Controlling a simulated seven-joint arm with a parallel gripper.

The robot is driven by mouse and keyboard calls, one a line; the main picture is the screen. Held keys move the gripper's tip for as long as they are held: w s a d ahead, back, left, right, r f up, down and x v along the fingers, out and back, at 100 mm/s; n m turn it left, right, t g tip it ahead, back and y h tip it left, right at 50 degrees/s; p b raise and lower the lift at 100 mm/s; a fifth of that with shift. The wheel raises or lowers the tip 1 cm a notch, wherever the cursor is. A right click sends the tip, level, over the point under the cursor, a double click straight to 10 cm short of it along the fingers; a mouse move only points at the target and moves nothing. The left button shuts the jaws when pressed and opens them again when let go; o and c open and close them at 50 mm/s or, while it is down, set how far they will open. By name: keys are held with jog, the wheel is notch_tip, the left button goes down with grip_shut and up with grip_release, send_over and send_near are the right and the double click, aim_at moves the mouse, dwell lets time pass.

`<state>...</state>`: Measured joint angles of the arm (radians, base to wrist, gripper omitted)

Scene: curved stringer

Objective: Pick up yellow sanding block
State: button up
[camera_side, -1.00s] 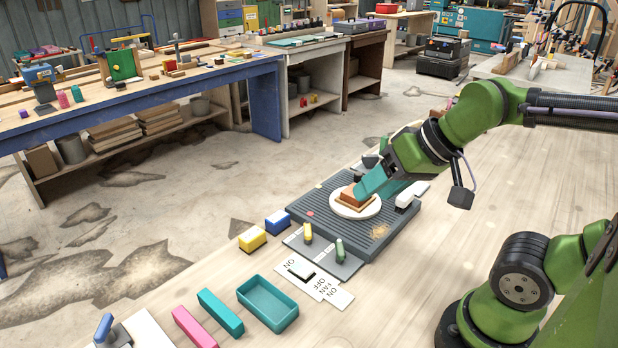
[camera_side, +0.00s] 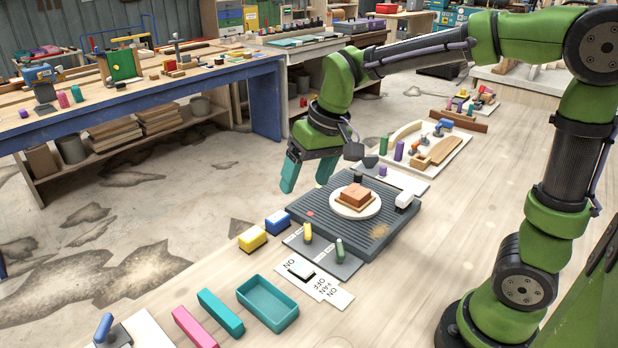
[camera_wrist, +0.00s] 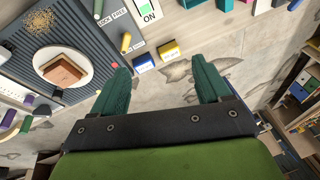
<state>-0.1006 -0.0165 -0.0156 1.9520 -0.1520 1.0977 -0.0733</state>
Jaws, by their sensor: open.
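My gripper (camera_side: 307,188) is open and empty, with teal fingers. It hangs in the air near the far left corner of the slotted board, right of the yellow block and above it. In the wrist view my gripper (camera_wrist: 160,75) shows both fingers apart.
The grey slotted board (camera_side: 385,240) carries a round white plate (camera_side: 369,208) with a brown wooden block (camera_side: 355,194). Yellow and green levers stand at its left end. A teal tray (camera_side: 268,302) and label cards (camera_side: 320,283) lie nearer. Bare table is at right.

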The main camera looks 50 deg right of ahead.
aim_at(252, 233)
jog(key=w+a+f+n+g+h, duration=0.1)
jog(key=w+f, duration=0.1)
jog(key=w, duration=0.6)
jog(key=w+a+f+n+g+h, duration=0.1)
jog(key=w+a+f+g, duration=0.15)
jog(key=w, duration=0.45)
jog(key=shift+t, duration=0.25)
jog(key=f, duration=1.7)
jog(key=shift+d+f, duration=0.1)
jog(key=shift+d, duration=0.15)
jog(key=c, duration=0.7)
